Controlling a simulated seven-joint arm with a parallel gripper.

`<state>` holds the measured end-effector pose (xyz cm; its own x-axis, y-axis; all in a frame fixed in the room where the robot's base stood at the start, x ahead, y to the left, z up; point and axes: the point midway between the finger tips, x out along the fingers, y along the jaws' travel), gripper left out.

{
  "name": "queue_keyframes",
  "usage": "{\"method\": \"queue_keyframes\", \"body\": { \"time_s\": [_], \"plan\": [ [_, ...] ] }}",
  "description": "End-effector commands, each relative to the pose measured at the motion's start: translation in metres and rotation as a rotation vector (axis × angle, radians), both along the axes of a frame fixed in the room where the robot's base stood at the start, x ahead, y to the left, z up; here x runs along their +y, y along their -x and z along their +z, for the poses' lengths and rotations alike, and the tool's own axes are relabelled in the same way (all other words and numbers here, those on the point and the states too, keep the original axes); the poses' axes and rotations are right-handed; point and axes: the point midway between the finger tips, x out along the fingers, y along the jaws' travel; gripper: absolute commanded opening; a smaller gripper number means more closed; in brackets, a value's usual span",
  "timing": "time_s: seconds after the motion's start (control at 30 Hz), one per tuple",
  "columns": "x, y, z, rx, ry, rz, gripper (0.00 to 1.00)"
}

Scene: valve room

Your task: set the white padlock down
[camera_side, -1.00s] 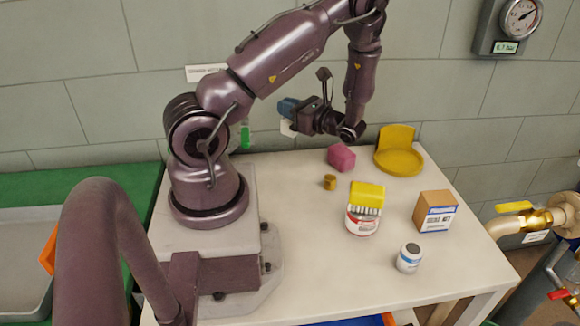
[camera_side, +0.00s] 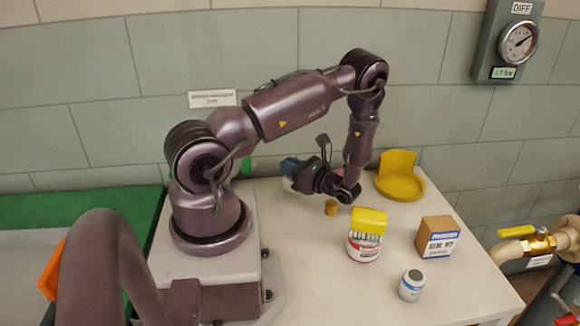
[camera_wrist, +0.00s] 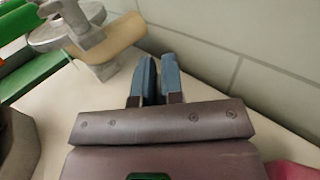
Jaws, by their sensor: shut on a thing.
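The white padlock (camera_side: 287,184) shows as a small pale patch just below my gripper's blue fingers in the side view. It is largely hidden, and I cannot tell if it touches the table. My gripper (camera_side: 290,168) is shut on it, low over the back of the white table (camera_side: 310,260). In the wrist view the two blue fingers (camera_wrist: 158,78) are close together, and the padlock between them is not visible.
A grey fitting (camera_wrist: 75,32) is beyond the fingers. The tiled wall is close behind.

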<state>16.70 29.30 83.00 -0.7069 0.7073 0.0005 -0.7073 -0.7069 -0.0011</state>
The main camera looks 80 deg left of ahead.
Motion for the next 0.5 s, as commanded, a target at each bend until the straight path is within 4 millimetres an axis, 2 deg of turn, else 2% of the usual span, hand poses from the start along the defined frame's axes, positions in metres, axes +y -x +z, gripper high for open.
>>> {"method": "queue_keyframes", "body": {
  "time_s": [0.5],
  "plan": [
    [0.0,0.0,-0.012,0.0,0.0,0.0,0.0]
  ]
}}
